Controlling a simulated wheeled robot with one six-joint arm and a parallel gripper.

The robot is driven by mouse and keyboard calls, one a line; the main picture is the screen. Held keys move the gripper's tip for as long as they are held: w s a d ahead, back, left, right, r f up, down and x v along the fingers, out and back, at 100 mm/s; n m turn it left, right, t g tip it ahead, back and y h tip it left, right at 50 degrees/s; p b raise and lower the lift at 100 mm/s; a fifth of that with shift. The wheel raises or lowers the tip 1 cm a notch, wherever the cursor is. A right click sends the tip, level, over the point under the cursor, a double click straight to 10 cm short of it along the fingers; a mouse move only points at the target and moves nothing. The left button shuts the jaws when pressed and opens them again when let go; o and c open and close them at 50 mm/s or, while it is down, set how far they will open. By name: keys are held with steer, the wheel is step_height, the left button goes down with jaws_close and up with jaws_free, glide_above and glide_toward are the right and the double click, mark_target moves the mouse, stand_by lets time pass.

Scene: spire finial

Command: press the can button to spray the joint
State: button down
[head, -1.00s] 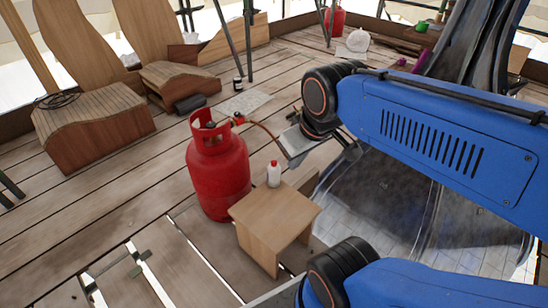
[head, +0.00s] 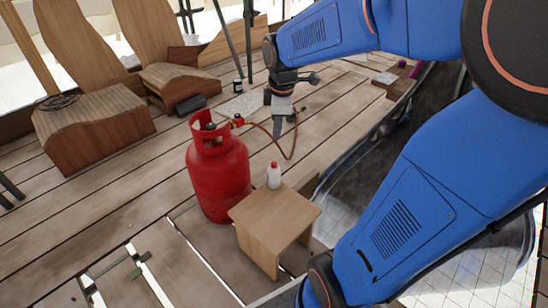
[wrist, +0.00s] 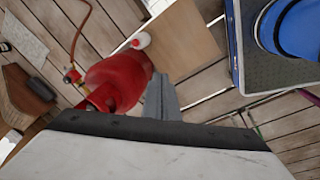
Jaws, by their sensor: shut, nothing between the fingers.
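A small white can (head: 274,178) with a red cap stands upright on a small wooden table (head: 262,215). The same can (wrist: 141,41) shows near the top of the wrist view, by the table's edge. A red gas cylinder (head: 217,170) stands left of the table. My gripper (head: 277,131) points down above the floor beyond the table, apart from the can. Its fingers (wrist: 160,95) are shut and empty in the wrist view, overlapping the cylinder's edge.
The reddish-brown hose (head: 292,145) loops from the cylinder valve close beside my gripper. Wooden seats (head: 95,125) stand at the left. Gaps open between the floor planks at the front left. A dark curved piece (head: 365,155) lies right of the table. The plank floor behind is mostly clear.

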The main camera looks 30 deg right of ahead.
mark_target(274, 163)
steer(key=w+d+f+n+g, duration=0.2)
steer(key=w+d+f+n, duration=0.3)
steer(key=w+f+n, duration=0.4)
steer(key=w+f, duration=0.1)
steer(key=w, duration=0.2)
steer(key=shift+w+d, duration=0.35)
steer(key=shift+d, duration=0.05)
steer(key=shift+f, duration=0.25)
step_height(274, 163, down, 14)
steer(key=shift+r, duration=0.1)
